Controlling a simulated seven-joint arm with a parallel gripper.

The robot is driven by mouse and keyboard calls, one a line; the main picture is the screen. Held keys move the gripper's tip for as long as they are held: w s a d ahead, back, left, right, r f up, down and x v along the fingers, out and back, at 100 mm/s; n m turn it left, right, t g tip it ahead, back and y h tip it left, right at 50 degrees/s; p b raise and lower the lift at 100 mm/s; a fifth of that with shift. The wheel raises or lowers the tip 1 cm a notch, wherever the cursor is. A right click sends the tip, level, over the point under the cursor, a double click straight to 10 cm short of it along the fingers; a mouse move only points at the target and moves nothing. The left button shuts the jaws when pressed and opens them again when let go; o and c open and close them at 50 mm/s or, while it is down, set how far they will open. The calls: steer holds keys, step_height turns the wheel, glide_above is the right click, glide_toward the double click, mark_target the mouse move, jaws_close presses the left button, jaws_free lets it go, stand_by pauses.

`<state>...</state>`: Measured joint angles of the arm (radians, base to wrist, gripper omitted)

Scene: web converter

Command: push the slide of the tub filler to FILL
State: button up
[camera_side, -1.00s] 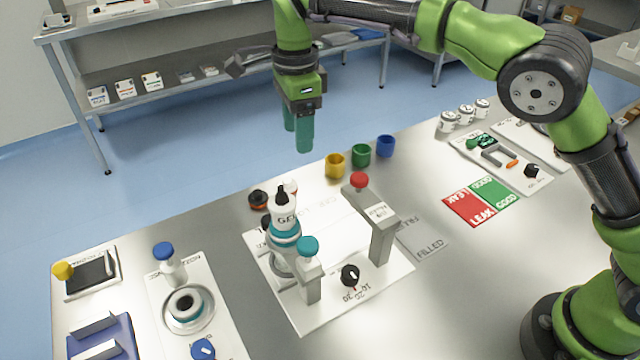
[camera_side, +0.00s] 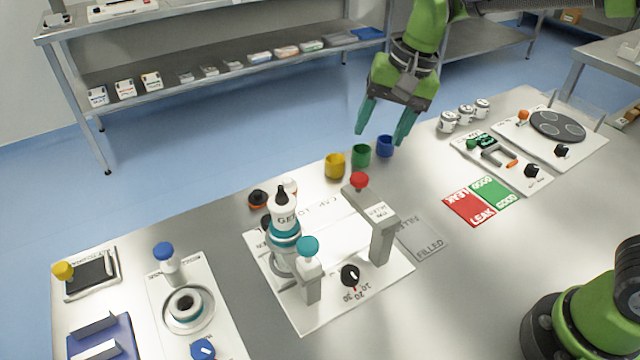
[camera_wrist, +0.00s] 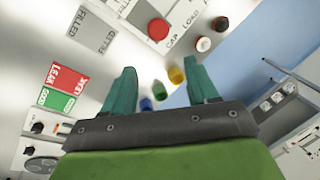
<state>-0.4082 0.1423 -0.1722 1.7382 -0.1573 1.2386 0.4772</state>
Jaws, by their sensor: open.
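A white station plate (camera_side: 335,318) lies mid-bench. On it stand a bottle lettered GEL (camera_side: 283,215), a post with a teal knob (camera_side: 308,246), a grey post (camera_side: 382,238) with a red knob (camera_side: 359,181), and a black dial (camera_side: 350,275) with numbers. The grey post has a small label too small to read surely. A slide marked FILL cannot be made out clearly. My gripper (camera_side: 381,137) is open and empty, fingers pointing down, above and behind the station near the coloured cups. Its fingers also show in the wrist view (camera_wrist: 162,72), with the red knob (camera_wrist: 158,29) beyond them.
Yellow (camera_side: 335,166), green (camera_side: 361,155) and blue (camera_side: 385,146) cups stand near the bench's back edge. A FILLED mat (camera_side: 422,238) and LEAK (camera_side: 467,207) and GOOD (camera_side: 492,191) cards lie right. Another station with a blue knob (camera_side: 163,251) is left.

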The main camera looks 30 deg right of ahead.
steer(key=s+d, duration=0.1)
steer(key=s+d+n, duration=0.1)
steer(key=shift+s+r+n+t, duration=0.3)
steer(key=shift+s+r, duration=0.05)
steer(key=shift+s, duration=0.05)
steer(key=s+d+r+n+t, duration=0.1)
steer(key=s+d+t, duration=0.3)
steer(key=s, duration=0.9)
steer(key=d+n, duration=0.1)
steer(key=d, duration=0.2)
steer(key=shift+s+d+t, duration=0.2)
steer(key=shift+d+t, duration=0.1)
steer(key=shift+d, duration=0.05)
